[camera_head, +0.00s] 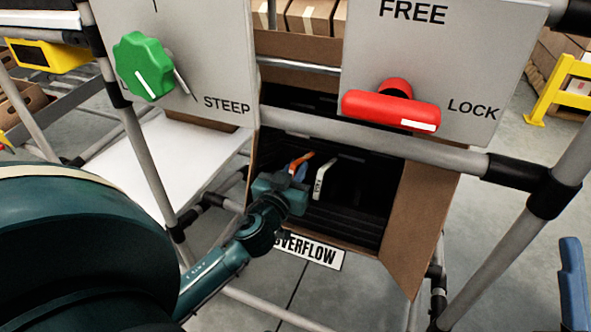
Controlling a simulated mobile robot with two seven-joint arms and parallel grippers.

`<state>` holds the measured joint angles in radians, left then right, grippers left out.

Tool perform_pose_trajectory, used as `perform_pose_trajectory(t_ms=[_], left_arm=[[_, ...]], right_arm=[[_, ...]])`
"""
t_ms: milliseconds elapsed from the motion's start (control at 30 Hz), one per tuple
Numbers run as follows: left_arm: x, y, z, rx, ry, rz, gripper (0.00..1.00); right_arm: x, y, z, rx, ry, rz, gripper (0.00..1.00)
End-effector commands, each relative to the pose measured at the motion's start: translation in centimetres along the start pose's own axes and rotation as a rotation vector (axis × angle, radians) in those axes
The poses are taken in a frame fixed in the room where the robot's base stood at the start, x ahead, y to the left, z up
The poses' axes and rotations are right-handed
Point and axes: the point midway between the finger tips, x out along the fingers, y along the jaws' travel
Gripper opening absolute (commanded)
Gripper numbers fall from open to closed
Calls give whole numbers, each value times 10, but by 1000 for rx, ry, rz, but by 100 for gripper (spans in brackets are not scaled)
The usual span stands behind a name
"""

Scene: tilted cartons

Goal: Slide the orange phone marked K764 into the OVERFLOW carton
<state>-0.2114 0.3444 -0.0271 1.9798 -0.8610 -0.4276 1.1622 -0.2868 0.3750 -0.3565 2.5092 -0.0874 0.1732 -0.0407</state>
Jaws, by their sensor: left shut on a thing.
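The OVERFLOW carton (419,215) is an open brown box with a dark inside, tilted toward me in a pipe frame. Its label (314,252) is on the lower front, partly covered by my arm. My left gripper (290,184) is at the carton's opening, shut on the orange phone (301,162). Only a small orange edge of the phone shows above the jaws, and the marking K764 cannot be read. A white-edged dark item (325,178) stands in the carton just right of the gripper. I cannot tell whether they touch. My right gripper is not in view.
Above the carton are a grey panel with a green knob (143,67) marked STEEP and another with a red handle (391,107) marked FREE and LOCK. A grey pipe (370,135) crosses over the opening. The carton's right part looks empty.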

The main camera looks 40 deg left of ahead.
Motion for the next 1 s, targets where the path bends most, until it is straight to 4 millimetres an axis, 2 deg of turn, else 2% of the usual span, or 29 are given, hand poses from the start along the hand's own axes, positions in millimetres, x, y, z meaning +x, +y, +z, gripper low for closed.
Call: perform_pose_trajectory(t_ms=[867,900,1000], left_arm=[[3,0,1,0,2,0,0],[3,0,1,0,2,0,14],[3,0,1,0,1,0,22]], right_arm=[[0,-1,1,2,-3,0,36],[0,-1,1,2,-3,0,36],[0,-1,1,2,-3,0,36]])
